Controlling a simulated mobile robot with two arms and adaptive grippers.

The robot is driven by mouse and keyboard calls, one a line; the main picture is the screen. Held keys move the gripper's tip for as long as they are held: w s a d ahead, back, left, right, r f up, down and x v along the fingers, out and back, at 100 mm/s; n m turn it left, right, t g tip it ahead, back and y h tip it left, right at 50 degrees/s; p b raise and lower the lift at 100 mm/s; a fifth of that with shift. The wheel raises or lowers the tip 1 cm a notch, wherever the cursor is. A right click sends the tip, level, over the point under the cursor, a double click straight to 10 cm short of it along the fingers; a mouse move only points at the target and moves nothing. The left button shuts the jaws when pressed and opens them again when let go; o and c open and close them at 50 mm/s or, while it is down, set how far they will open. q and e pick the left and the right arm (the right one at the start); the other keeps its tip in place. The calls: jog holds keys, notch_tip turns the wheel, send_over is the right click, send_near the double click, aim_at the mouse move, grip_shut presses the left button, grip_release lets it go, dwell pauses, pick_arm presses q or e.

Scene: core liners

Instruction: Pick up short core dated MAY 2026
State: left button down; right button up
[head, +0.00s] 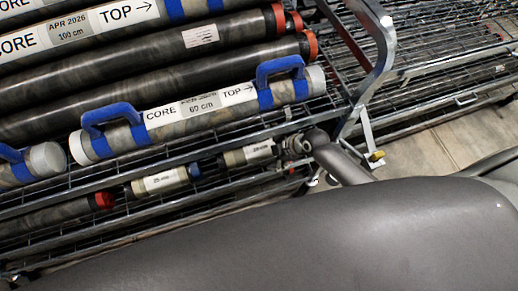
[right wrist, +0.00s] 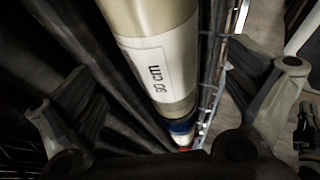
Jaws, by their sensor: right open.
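Short cores lie on the lower shelf in the head view. One pale core (head: 248,153) is at the right, close to my right gripper (head: 297,146). Another, with a white label and a blue end (head: 160,182), lies to its left. The right wrist view shows a pale core with a "30 cm" label (right wrist: 150,68) between the spread fingers of my right gripper (right wrist: 165,95). The gripper is open, and I cannot tell whether it touches the core. I cannot read a MAY 2026 date on any short core. My left gripper is out of view.
A 60 cm core (head: 205,108) with blue handles lies on the wire shelf above, near its front edge. Long dark cores and a core labelled APR 2026 (head: 75,32) lie behind it. A metal rack post (head: 372,85) stands close to my right gripper.

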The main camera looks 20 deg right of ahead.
aim_at(259, 148)
jog(key=shift+x, duration=2.75)
jog(key=shift+s+a, duration=0.1)
jog(key=shift+s, duration=0.05)
jog(key=shift+c, duration=0.4)
jog(key=c, duration=1.9)
jog(key=shift+w+r, duration=0.2)
jog(key=shift+w, duration=0.05)
jog(key=shift+c, duration=0.9)
jog(key=shift+r, duration=0.1)
